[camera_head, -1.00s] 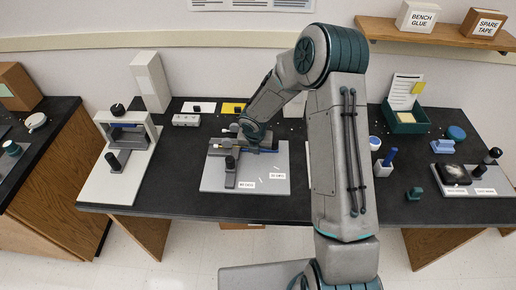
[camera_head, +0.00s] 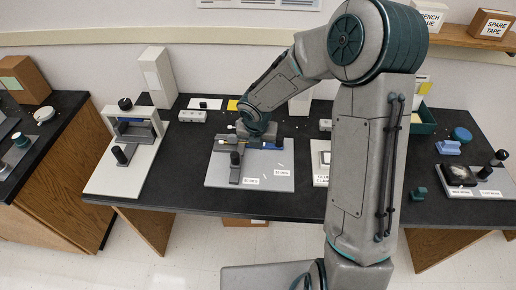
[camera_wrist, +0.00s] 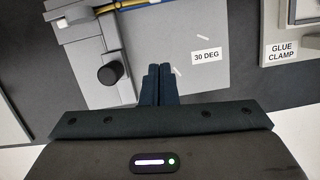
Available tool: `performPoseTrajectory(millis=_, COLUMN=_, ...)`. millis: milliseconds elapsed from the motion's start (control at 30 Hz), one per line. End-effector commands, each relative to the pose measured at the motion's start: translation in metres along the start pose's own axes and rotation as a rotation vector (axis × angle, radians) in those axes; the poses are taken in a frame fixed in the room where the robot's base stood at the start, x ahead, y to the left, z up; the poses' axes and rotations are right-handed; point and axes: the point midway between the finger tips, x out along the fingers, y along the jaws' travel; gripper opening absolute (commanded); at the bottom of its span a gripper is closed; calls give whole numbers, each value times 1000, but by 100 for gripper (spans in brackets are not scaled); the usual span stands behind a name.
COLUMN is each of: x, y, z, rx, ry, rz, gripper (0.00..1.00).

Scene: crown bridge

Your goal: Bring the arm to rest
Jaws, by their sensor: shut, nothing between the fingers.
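My arm (camera_head: 362,165) stands large in the head view, bent at the elbow, its forearm reaching down and left to the grey plate fixture (camera_head: 215,178). In the wrist view, my gripper (camera_wrist: 159,68) has its two dark fingers side by side, shut and empty. The fingers overlap the edge of the grey plate (camera_wrist: 185,35), near a label reading 30 DEG (camera_wrist: 206,55). A black knob (camera_wrist: 111,74) on a grey bar is left of the fingers. I cannot tell the fingers' height above the plate. In the head view the fingers are hard to make out.
A white-framed press (camera_head: 107,178) stands left on the black bench (camera_head: 185,210). A glue clamp (camera_wrist: 283,55) lies right of the plate, partly behind my arm in the head view. A green tray (camera_head: 428,122) and a stone-grey block stand (camera_head: 490,185) are at right. A shelf (camera_head: 455,38) hangs above.

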Motion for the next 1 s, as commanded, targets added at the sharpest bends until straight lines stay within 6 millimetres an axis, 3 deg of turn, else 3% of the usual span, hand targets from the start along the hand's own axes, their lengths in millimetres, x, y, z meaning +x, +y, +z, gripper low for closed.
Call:
performPoseTrajectory(millis=333, x=-11, y=0, z=-1, rx=5, ry=0, rz=-3, gripper=0)
performPoseTrajectory(millis=467, x=-25, y=-11, z=0, rx=119, ry=-17, rz=-26, gripper=0)
performPoseTrajectory(millis=767, x=-104, y=-73, z=-14, rx=857, ry=-113, rz=-100, gripper=0)
performPoseTrajectory(millis=1000, x=-164, y=-116, z=-46, rx=1524, ry=-165, rz=-68, gripper=0)
